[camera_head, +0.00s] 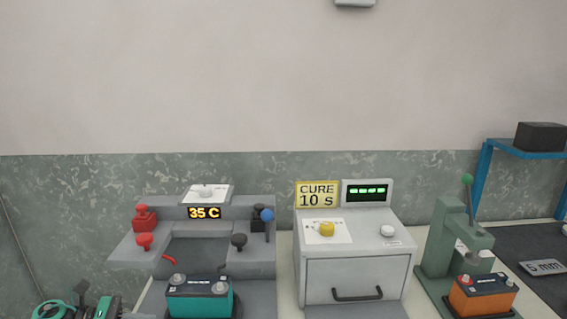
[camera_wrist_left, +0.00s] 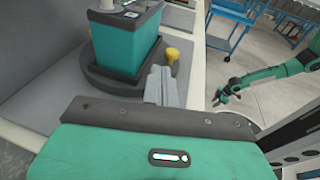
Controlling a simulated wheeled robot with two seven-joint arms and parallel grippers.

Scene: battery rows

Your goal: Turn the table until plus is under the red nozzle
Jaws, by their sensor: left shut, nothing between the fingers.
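A teal battery (camera_head: 199,300) stands under the left machine's front in the head view. It has a grey post near each top end; I cannot tell which is plus. The red nozzle (camera_head: 145,241) is above and left of it, the black nozzle (camera_head: 239,241) above and right. In the left wrist view the battery (camera_wrist_left: 125,45) sits on a dark round table (camera_wrist_left: 105,84) with a yellow knob (camera_wrist_left: 172,56) at its edge. My left gripper (camera_wrist_left: 161,84) is shut and empty beside the table's rim, near the knob; contact is unclear. My right gripper (camera_wrist_left: 221,97) shows small, away from the table.
A blue-knobbed lever (camera_head: 267,215) stands at the machine's right. A grey cure oven (camera_head: 358,283) is to its right, then a green press (camera_head: 448,245) with an orange battery (camera_head: 483,297). A blue cart (camera_wrist_left: 228,42) stands on open floor beyond.

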